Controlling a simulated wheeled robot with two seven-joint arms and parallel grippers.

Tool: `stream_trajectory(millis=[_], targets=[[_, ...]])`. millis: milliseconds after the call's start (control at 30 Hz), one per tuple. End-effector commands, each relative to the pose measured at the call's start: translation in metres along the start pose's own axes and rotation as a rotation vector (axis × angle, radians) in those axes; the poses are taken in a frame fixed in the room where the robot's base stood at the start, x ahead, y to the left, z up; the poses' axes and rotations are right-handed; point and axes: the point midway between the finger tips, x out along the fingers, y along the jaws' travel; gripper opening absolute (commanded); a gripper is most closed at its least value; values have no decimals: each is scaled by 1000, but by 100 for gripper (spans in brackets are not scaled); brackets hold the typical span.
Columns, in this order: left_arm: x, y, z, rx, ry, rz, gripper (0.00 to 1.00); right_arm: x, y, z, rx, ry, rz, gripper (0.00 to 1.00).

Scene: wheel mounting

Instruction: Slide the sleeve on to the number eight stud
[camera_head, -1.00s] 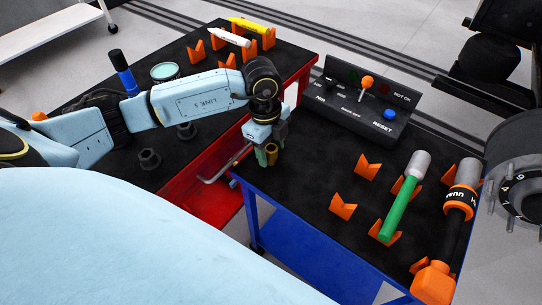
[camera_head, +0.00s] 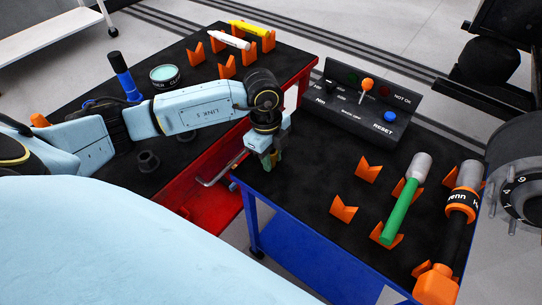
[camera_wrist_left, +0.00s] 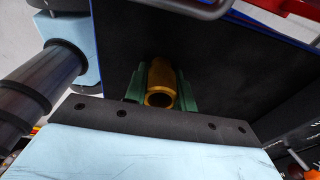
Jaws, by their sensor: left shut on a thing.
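My left gripper (camera_head: 270,158) is over the left corner of the black-topped blue cart. Its green fingers are shut on a brass, hollow sleeve (camera_wrist_left: 161,82), whose round open end shows in the left wrist view. In the head view the fingers mostly hide the sleeve. The grey wheel hub (camera_head: 515,150) is at the right edge, with several studs around a numbered dark ring (camera_head: 521,193). The digits are small and partly cut off, so I cannot tell which stud is number eight. The sleeve is well apart from the hub. My right gripper is not in view.
The blue cart (camera_head: 300,190) holds orange rests (camera_head: 343,209), a green-handled tool (camera_head: 402,205), a black-and-orange power tool (camera_head: 461,210) and a control box (camera_head: 350,115). A red cart (camera_head: 205,180) stands left of it.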

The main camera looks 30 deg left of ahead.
Motion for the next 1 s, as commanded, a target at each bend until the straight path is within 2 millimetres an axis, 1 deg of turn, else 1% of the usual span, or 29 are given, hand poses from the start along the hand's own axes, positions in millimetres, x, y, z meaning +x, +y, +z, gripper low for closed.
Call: stream_trajectory(millis=[167,267,433,700,833,1000], targets=[[-3,0,0,0,0,-1,2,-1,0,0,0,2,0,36],[-8,0,-1,0,0,-1,2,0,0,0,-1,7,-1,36],[-29,-1,-4,0,0,-4,2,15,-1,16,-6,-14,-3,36],[-77,-1,-9,1,0,-3,2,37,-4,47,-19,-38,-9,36],[-92,0,-11,0,0,-2,2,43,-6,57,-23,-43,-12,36],[-100,0,-12,0,0,-1,2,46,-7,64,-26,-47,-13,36]])
